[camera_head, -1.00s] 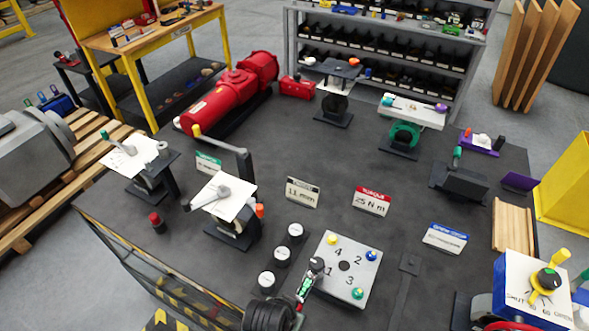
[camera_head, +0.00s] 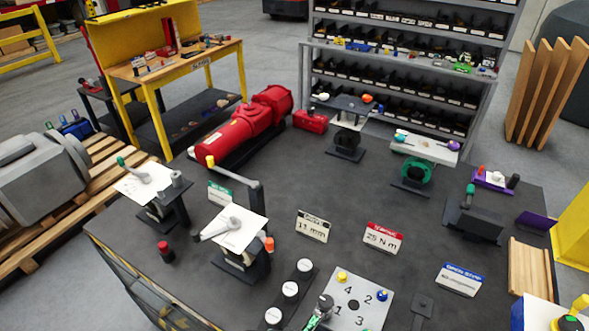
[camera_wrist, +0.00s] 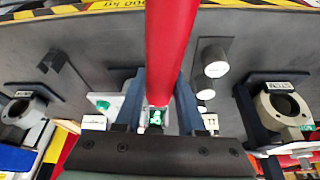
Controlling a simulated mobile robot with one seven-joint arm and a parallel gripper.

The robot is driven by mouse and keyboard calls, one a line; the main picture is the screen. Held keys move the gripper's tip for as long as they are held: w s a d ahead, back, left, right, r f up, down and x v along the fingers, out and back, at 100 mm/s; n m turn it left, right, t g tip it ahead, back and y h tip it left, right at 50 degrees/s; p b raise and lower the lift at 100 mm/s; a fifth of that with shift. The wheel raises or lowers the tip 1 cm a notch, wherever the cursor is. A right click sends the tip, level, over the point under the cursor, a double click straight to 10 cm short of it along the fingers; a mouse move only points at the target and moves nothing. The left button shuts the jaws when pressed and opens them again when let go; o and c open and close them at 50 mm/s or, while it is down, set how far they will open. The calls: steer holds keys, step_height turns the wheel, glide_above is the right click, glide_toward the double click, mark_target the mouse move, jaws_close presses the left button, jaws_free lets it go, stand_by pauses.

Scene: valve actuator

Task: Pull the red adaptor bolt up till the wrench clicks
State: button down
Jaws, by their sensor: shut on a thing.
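In the wrist view my gripper (camera_wrist: 158,108) has its two blue fingers closed around a long red bar (camera_wrist: 172,45). The bar runs from the top edge down between the fingers, with a green part (camera_wrist: 156,117) at its lower end. Whether this bar is the wrench handle or the bolt I cannot tell. In the head view a dark-headed, green-bodied tool (camera_head: 326,303) stands at the bottom edge beside the numbered plate (camera_head: 350,300), at its number 1 corner. The plate carries yellow and blue bolts. No red bolt shows on it; its lower part is cut off.
White-capped cylinders (camera_head: 290,289) stand left of the plate. Label cards (camera_head: 383,238) stand behind it, one reading 25 N m. The dark table middle is mostly clear.

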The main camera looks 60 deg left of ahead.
steer(key=shift+a+r, duration=0.15)
steer(key=shift+r, duration=0.15)
steer(key=shift+r+p, duration=1.1)
steer(key=shift+p, duration=0.05)
steer(key=shift+r, duration=1.2)
